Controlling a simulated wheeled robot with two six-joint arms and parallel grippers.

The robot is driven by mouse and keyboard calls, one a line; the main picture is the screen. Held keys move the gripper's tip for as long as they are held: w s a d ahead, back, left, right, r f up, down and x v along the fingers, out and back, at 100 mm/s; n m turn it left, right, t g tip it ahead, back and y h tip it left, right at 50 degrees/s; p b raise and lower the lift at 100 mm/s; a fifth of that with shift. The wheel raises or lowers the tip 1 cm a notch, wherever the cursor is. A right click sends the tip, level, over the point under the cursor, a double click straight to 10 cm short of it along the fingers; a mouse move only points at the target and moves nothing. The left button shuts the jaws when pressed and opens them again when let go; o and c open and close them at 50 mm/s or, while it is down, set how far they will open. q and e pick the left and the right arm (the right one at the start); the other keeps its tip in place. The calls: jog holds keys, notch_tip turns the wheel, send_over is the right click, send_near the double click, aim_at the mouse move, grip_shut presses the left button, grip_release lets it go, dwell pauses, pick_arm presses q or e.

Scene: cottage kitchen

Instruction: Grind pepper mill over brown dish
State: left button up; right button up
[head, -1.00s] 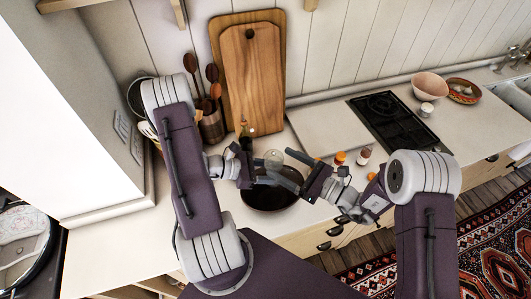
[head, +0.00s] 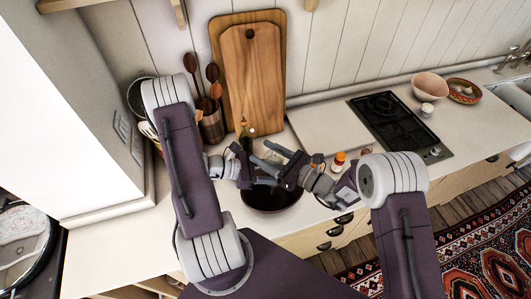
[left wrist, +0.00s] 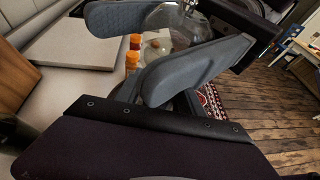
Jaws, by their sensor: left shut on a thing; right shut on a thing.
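The brown dish (head: 270,198) is a dark round bowl on the counter, below both grippers and partly covered by them. The pepper mill is a clear glass piece (head: 272,157) held above the dish, mostly hidden by fingers. It also shows in the left wrist view (left wrist: 172,28). My left gripper (head: 264,180) comes in from the left and is shut on the mill. My right gripper (head: 264,154) reaches in from the right, close against the left one, and is shut on the mill too. Where exactly each jaw grips is hard to see.
Small orange-capped bottles (head: 339,159) stand right of the dish, close to my right arm. Cutting boards (head: 250,80) lean on the wall behind, beside a utensil pot (head: 211,126). A dark hob (head: 394,122) and pink bowl (head: 429,85) are farther right.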

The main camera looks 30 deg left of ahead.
aim_at(280, 165)
jog(key=m+t, duration=0.2)
jog(key=t, duration=0.1)
jog(key=m+t+h, duration=0.1)
jog(key=t, duration=0.1)
jog(key=shift+w, duration=0.35)
jog(key=shift+d, duration=0.1)
jog(key=o, duration=1.4)
jog(key=v, duration=1.2)
jog(key=shift+c, duration=0.3)
